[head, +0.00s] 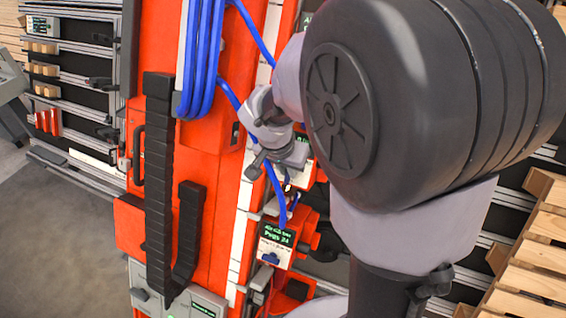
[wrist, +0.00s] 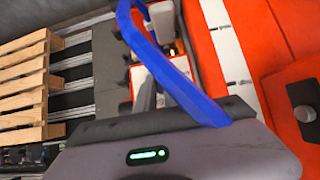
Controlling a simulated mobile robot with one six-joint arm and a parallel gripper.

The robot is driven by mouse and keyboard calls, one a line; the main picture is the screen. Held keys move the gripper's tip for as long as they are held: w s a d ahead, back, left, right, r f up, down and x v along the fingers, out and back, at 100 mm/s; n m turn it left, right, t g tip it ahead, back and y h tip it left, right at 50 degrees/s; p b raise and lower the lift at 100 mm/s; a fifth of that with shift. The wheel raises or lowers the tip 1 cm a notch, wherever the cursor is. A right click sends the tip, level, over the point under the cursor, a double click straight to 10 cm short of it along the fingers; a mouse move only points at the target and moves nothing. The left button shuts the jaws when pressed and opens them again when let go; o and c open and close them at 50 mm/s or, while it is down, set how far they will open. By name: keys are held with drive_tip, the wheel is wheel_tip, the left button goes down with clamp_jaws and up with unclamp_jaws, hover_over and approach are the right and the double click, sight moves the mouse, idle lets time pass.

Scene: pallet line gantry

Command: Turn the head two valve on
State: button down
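An orange print-head unit (head: 277,243) with a green-lit display and a white label sits low on the red gantry column in the head view. A small blue knob (head: 270,258) shows at the bottom of its label. Which unit is head two cannot be read. My gripper (head: 274,162) is above this unit, in front of another unit with a white face (head: 296,174) that it partly hides. In the wrist view, a white-faced unit (wrist: 158,80) lies beyond grey finger parts and a blue hose. No valve is clearly seen there. The finger gap cannot be made out.
Blue hoses (head: 203,60) run down the column; one (wrist: 170,65) crosses close before the wrist camera. A black cable chain (head: 158,190) hangs left of the units. Wooden pallets (head: 535,255) stand at right. Open grey floor (head: 70,245) lies at left.

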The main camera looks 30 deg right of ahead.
idle(0.3)
drive_tip(key=shift+w+a+n+g+h, duration=0.2)
drive_tip(key=shift+n+g+h, duration=0.45)
drive_tip(key=shift+n, duration=0.3)
drive_tip(key=shift+w+a+n+g+h, duration=0.15)
drive_tip(key=shift+n+g+h, duration=0.5)
drive_tip(key=shift+n, duration=0.3)
drive_tip(key=shift+f, duration=0.1)
drive_tip(key=c, duration=1.5)
unclamp_jaws()
drive_tip(key=shift+o, duration=0.2)
drive_tip(key=p+v, duration=0.1)
drive_tip(key=v, duration=0.6)
drive_tip(key=shift+a+r, duration=0.2)
